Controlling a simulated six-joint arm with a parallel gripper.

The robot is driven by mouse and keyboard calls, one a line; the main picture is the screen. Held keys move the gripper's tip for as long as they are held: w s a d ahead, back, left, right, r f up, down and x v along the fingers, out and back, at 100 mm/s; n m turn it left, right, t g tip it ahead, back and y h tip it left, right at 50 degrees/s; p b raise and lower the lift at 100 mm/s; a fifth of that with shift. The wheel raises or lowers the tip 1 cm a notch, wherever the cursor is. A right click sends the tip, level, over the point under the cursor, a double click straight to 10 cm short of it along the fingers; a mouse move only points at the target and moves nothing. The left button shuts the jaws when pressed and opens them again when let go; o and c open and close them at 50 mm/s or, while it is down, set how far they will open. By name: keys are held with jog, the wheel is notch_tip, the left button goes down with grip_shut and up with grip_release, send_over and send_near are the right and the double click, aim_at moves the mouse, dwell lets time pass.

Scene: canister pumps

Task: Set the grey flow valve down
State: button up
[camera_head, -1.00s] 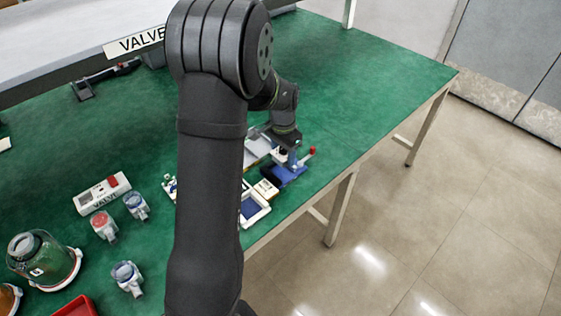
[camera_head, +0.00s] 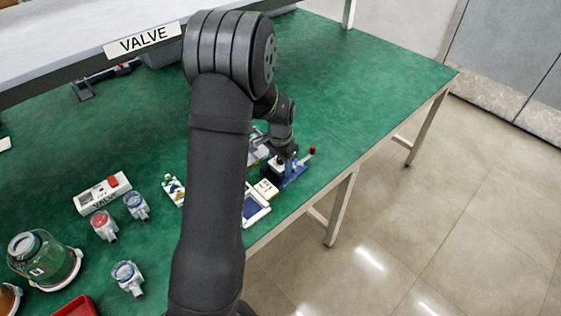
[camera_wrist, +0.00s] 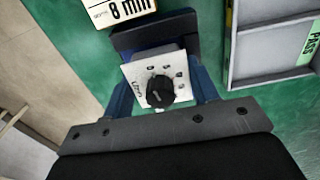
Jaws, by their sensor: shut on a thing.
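The grey flow valve (camera_wrist: 158,84) shows in the wrist view as a pale, slightly tilted plate with a black knob (camera_wrist: 160,91) on its face. My gripper (camera_wrist: 163,92) is shut on it, with a blue finger on either side. Behind the valve is a dark blue fixture (camera_wrist: 150,40). In the head view my gripper (camera_head: 285,157) is down at the blue fixture (camera_head: 291,174) near the table's right edge. Whether the valve touches the fixture cannot be told. My arm hides part of this area in the head view.
A cream block marked 8 mm (camera_wrist: 122,10) is close beside the fixture. A grey tray with a PASS label (camera_wrist: 309,38) lies to the right in the wrist view. A red-tipped lever (camera_head: 312,151) stands by the fixture. Green table (camera_head: 370,90) is clear farther back.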

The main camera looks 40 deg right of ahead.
jog(key=shift+s+a+f, duration=0.1)
jog(key=shift+f, duration=0.3)
jog(key=o, duration=1)
jog(key=shift+o, duration=0.2)
jog(key=shift+r, duration=0.5)
notch_tip(320, 180, up, 12)
jog(key=shift+r, duration=0.15)
notch_tip(320, 180, down, 13)
jog(key=shift+r, duration=0.2)
